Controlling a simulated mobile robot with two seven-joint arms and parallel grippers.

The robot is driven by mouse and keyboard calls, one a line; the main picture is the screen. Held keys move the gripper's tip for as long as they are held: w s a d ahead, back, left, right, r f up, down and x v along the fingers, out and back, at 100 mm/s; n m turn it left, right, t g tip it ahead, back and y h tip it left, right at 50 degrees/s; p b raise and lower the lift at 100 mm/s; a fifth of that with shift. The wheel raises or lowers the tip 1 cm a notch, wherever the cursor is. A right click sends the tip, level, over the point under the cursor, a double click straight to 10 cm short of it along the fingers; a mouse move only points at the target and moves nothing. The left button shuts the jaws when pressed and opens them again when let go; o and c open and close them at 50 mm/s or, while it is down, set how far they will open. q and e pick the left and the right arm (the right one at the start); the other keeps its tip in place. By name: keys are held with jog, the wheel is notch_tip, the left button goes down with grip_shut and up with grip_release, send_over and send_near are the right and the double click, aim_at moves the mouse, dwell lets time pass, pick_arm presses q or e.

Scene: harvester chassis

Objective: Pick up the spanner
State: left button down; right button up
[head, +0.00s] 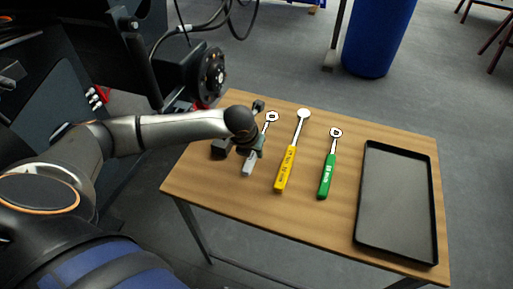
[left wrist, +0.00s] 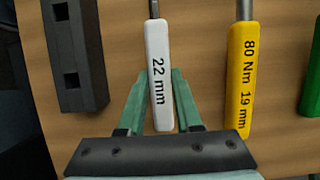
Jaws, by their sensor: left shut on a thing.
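A spanner with a white handle marked "22 mm" (left wrist: 159,75) lies between the fingers of my left gripper (left wrist: 158,100) in the left wrist view. The gripper is shut on this handle. In the head view the spanner's white handle (head: 249,165) and its metal ring end (head: 271,116) show on either side of my left gripper (head: 254,150), which hides the middle part. The spanner is at the table's left side; I cannot tell whether it touches the wood. My right gripper is not in view.
A yellow-handled wrench marked "80 Nm 19 mm" (head: 286,170) and a green-handled spanner (head: 327,176) lie to the right on the wooden table (head: 230,195). A black tray (head: 395,205) is at the right. A dark block (left wrist: 75,60) lies left of the white handle.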

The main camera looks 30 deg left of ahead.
pick_arm(q)
jog(key=shift+r, duration=0.15)
dwell(0.5)
jog(key=shift+w+r, duration=0.1)
jog(key=shift+r, duration=0.5)
jog(key=s+d+r+b, duration=0.1)
jog(key=s+d+r, duration=0.8)
jog(key=d+r, duration=0.1)
jog(key=shift+s+d+r, duration=0.25)
jog(key=shift+d+r, duration=0.05)
jog(key=shift+r, duration=0.5)
jog(key=c, duration=1.1)
grip_release()
grip_shut()
